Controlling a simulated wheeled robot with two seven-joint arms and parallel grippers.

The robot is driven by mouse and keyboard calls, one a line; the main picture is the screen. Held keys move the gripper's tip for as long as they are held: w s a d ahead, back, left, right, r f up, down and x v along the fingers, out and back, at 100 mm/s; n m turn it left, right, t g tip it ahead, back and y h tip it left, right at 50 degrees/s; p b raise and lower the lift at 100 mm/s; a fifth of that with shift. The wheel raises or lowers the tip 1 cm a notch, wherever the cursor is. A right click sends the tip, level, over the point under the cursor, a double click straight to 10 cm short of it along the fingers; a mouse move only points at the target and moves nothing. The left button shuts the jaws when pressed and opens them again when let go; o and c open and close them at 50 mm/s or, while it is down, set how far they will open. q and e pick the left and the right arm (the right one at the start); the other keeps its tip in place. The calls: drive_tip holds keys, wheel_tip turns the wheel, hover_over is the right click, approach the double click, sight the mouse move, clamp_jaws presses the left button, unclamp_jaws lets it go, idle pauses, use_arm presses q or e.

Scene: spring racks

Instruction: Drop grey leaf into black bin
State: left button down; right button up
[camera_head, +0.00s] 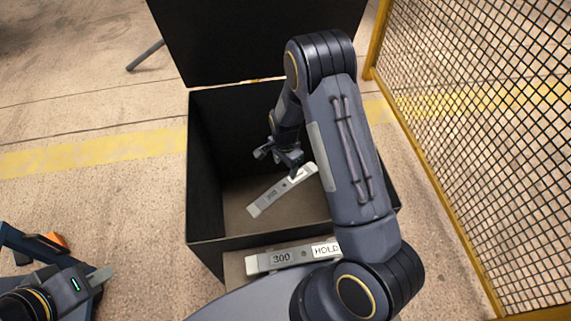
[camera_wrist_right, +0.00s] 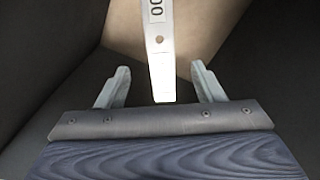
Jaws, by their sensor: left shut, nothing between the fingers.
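The black bin (camera_head: 206,165) stands open, its dark lid (camera_head: 260,40) raised at the back. A grey leaf (camera_head: 268,198) lies slanted on the bin's floor; its label is too small to read in the head view. In the right wrist view the leaf (camera_wrist_right: 158,45) shows part of a number ending in "00". My right gripper (camera_head: 280,160) is inside the bin, near the leaf's upper end. Its fingers (camera_wrist_right: 160,80) are spread, with clear gaps on both sides of the leaf. My left gripper (camera_head: 103,275) is shut and empty, outside the bin at lower left.
A second grey leaf (camera_head: 261,262) marked "300" and "HOLD" lies in front of the bin, partly hidden by my right arm. A yellow-framed mesh fence (camera_head: 480,110) stands close on the right.

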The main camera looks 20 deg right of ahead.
drive_tip(key=shift+o, duration=0.6)
drive_tip(key=shift+f, duration=0.1)
wheel_tip(320, 180, up, 8)
idle(0.6)
